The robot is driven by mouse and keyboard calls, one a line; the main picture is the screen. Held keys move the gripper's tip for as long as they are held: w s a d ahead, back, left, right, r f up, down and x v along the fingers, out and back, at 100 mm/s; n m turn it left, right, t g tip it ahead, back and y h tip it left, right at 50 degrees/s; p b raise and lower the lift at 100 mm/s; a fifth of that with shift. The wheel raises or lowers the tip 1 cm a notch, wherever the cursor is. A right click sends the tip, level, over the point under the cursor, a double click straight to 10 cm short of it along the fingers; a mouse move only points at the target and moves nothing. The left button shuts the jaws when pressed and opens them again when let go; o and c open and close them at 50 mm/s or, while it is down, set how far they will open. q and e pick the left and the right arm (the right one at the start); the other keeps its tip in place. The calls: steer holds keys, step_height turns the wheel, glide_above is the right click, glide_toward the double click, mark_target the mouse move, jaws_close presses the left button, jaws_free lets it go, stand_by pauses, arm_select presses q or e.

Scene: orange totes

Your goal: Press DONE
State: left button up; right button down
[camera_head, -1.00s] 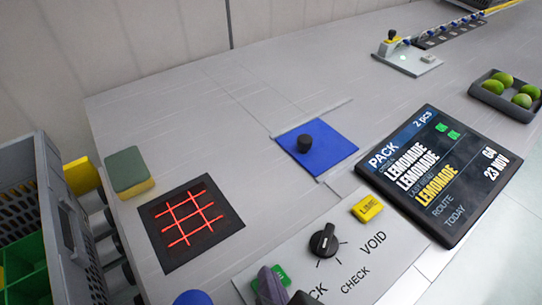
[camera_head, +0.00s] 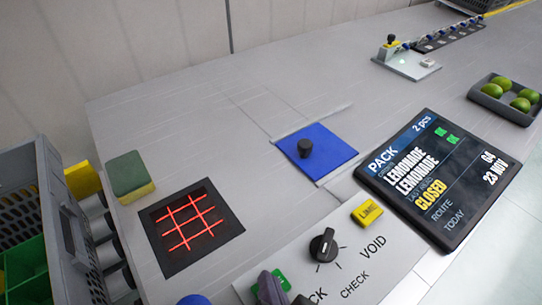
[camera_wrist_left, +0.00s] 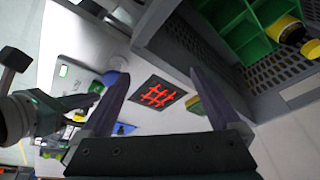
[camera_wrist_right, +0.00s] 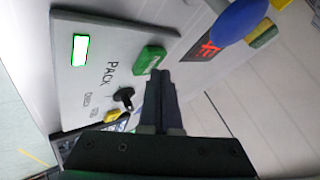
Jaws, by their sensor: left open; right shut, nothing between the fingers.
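A green button (camera_head: 284,278) sits on the light control panel (camera_head: 340,262); my right gripper (camera_head: 268,284) partly covers it in the head view. The green button also shows in the right wrist view (camera_wrist_right: 148,60), with its label too small to read. My right gripper's fingers (camera_wrist_right: 161,73) are shut and empty, with their tips beside the button; I cannot tell whether they touch it. The screen (camera_head: 440,180) reads PACK, 2 pcs, LEMONADE twice with green marks, and a yellow CLOSED. My left gripper (camera_wrist_left: 158,73) is open and empty, outside the head view.
The panel bears a black rotary knob (camera_head: 323,245) and a yellow LIME button (camera_head: 367,212). A blue plate (camera_head: 330,160) with a black knob, a red-lit grid (camera_head: 190,222), a sponge (camera_head: 131,176) and a tray of limes (camera_head: 480,95) stand around. A grey crate (camera_head: 60,205) is at left.

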arm_select(q)
steer(key=shift+r, duration=0.4)
arm_select(e)
steer(key=shift+r, duration=0.5)
arm_select(q)
step_height(320, 180, up, 5)
steer(key=p, duration=0.5)
steer(key=shift+d+f, duration=0.1)
steer(key=shift+f, duration=0.05)
arm_select(e)
step_height(320, 180, up, 5)
steer(key=shift+r, duration=0.1)
arm_select(q)
steer(key=shift+f, duration=0.1)
